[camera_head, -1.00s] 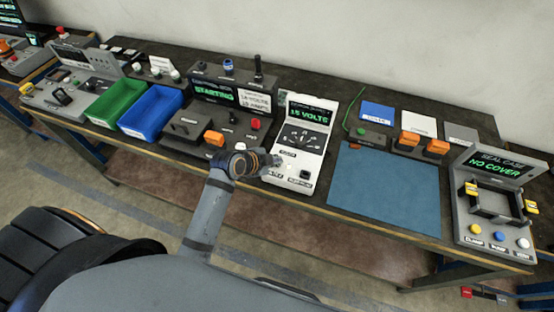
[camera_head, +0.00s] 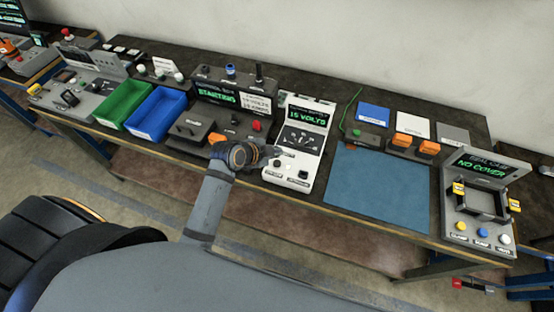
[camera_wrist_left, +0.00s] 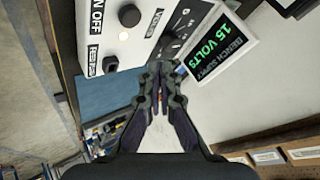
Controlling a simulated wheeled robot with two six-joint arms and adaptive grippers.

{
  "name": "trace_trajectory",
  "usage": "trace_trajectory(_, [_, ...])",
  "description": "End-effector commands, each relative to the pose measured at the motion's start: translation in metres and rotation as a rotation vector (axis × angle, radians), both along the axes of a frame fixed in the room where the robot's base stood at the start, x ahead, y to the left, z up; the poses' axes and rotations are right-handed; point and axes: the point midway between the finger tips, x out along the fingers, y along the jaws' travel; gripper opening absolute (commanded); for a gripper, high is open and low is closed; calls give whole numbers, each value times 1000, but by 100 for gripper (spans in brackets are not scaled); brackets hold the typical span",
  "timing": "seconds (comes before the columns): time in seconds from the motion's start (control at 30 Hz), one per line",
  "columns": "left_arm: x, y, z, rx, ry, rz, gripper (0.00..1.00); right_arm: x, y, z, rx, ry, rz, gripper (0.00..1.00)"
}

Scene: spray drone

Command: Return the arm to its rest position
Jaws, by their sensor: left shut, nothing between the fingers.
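My left gripper (camera_head: 274,152) is at the left edge of the white bench supply (camera_head: 305,145), whose screen reads 15 VOLTS. In the left wrist view the gripper (camera_wrist_left: 158,75) is shut with nothing between its fingers. The white supply panel (camera_wrist_left: 125,30) lies just beyond the fingertips, with its knobs and labels showing. I cannot tell whether the fingertips touch it. My left arm (camera_head: 209,205) reaches forward from the bottom of the head view. My right gripper is not in view.
Left of the supply stand a grey box reading STARTING (camera_head: 217,96), a blue bin (camera_head: 157,113) and a green bin (camera_head: 124,103). To its right are a blue mat (camera_head: 378,190), orange-topped parts (camera_head: 402,140) and a seal station reading NO COVER (camera_head: 487,170). The bench front edge (camera_head: 340,213) runs below.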

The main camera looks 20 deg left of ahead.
Motion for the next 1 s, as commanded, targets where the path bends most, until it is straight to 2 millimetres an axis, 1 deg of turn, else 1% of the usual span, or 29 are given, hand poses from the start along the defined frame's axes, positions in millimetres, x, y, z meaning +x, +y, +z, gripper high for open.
trace_trajectory(0.33, [-1, 0, -1, -1, 3, 3, 0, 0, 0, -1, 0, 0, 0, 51])
trace_trajectory(0.4, [-8, 4, -3, -10, 30, 29, 0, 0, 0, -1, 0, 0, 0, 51])
trace_trajectory(0.47, [-21, 11, -6, -29, 85, 91, 0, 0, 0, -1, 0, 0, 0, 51])
trace_trajectory(0.6, [-67, 35, -13, -91, 257, 330, 0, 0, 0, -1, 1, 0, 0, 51])
trace_trajectory(0.67, [-86, 45, -14, -111, 319, 440, 0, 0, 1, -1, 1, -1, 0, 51])
trace_trajectory(0.8, [-122, 64, -12, -149, 415, 666, 0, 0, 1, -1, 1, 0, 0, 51])
trace_trajectory(1.0, [-165, 87, -4, -190, 491, 962, 0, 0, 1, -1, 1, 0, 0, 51])
